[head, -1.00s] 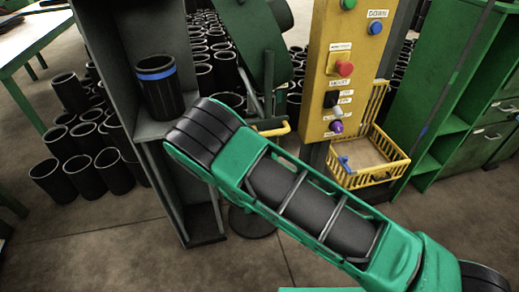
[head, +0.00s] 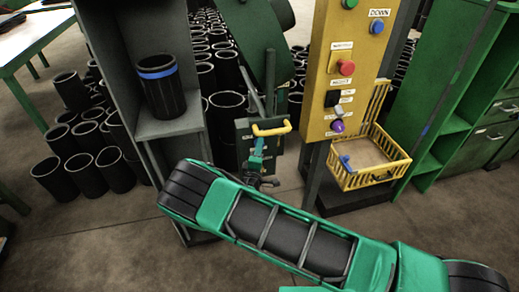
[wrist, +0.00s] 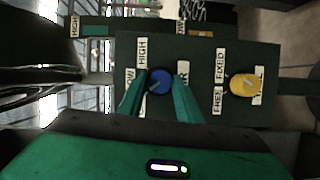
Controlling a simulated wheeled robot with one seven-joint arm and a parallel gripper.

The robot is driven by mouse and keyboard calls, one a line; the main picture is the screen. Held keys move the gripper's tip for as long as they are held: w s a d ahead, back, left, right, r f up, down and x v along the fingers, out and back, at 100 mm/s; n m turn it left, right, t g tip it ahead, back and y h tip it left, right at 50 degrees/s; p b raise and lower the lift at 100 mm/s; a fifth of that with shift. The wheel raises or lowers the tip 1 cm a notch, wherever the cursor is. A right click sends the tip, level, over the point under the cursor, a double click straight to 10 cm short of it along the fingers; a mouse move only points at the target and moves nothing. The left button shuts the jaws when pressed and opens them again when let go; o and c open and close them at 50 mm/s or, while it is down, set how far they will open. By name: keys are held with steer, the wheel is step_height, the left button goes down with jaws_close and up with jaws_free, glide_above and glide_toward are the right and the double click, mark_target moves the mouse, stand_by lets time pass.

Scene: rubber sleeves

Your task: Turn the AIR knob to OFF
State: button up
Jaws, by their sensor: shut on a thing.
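The blue knob (wrist: 159,81) sits on a dark panel (wrist: 200,50) in the wrist view. A label ending in R beside it is partly covered by a finger; a HIGH label is above left. My gripper (wrist: 160,88) has its two teal fingers on either side of the knob, shut on it. A pale mark shows on the knob, but its exact setting is hard to read. In the head view my gripper (head: 258,152) is small, in front of the green box with the yellow handle (head: 271,129). The knob cannot be made out there.
A yellow knob (wrist: 245,84) with labels is right of the blue one. In the head view, a yellow control post (head: 335,75) with buttons and a yellow wire basket (head: 398,168) stand to the right. A grey shelf holds a blue-banded black sleeve (head: 161,88).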

steer(key=shift+a+f+n, duration=0.1)
steer(key=shift+f+n, duration=0.1)
steer(key=shift+n, duration=0.3)
steer(key=o, duration=1)
steer(key=shift+o, duration=0.2)
steer(key=s+a, duration=0.1)
steer(key=s, duration=0.9)
steer(key=shift+s, duration=0.35)
